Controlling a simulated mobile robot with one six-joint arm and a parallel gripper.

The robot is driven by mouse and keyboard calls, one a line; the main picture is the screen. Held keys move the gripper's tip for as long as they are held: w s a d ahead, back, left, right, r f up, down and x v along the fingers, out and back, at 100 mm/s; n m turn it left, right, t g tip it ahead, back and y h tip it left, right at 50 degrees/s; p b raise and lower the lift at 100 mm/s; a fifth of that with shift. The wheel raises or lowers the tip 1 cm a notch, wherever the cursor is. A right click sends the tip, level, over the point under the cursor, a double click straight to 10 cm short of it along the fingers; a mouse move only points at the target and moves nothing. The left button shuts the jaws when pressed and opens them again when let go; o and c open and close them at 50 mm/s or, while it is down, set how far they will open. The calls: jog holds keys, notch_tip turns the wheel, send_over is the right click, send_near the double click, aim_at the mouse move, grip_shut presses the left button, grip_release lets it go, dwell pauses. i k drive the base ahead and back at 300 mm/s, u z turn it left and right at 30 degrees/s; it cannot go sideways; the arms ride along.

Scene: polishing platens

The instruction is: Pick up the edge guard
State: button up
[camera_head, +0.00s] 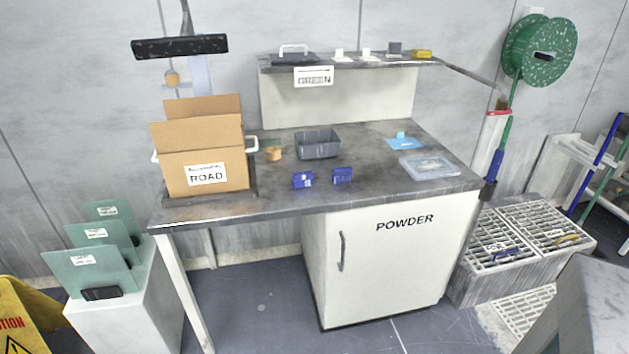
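I cannot tell for certain which object is the edge guard, as no readable label names it. Two small blue pieces stand apart near the front edge of the workbench (280,204): a left blue piece (303,180) with a white mark and a right blue piece (342,175). A flat light-blue piece (403,143) with a small upright tab lies at the bench's back right. My gripper is not in view.
An open cardboard box (206,157) marked ROAD fills the bench's left end. Behind the blue pieces are a grey bin (318,144) and a small tan cylinder (274,153). A clear flat case (429,167) lies at right. A raised shelf (432,62) runs along the back.

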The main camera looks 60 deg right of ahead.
aim_at(342, 174)
jog(key=z, duration=0.3)
jog(key=k, duration=0.2)
jog(key=u, duration=1.8)
jog(key=k, duration=1.65)
jog(key=z, duration=0.9)
